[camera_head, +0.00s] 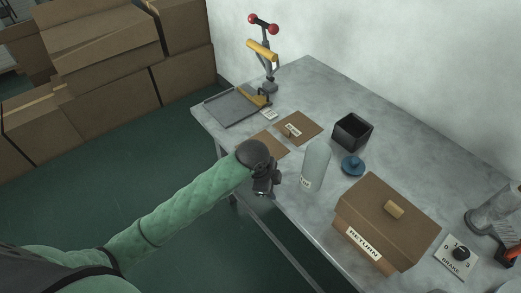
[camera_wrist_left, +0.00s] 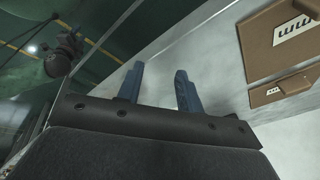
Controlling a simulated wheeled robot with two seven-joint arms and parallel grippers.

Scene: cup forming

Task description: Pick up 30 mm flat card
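Flat brown cards lie on the grey table in the head view: one (camera_head: 307,125) farther back and one (camera_head: 266,146) nearer my arm. A small brown piece with a white label stands or lies between them. In the left wrist view a large brown card (camera_wrist_left: 262,40) and a smaller one (camera_wrist_left: 290,94) show at right, both with white labels; the sizes are too small to read, so I cannot tell which is 30 mm. My left gripper (camera_head: 266,191) is near the table's front edge, short of the cards; its blue fingers (camera_wrist_left: 158,85) are apart and empty. My right gripper is out of view.
A lever press (camera_head: 264,60) and grey tray (camera_head: 228,109) stand at the back. A pale bottle (camera_head: 316,163) stands close right of my left gripper. Beyond are a black box (camera_head: 352,132), a blue lidded piece (camera_head: 353,166) and the RETURN box (camera_head: 388,215).

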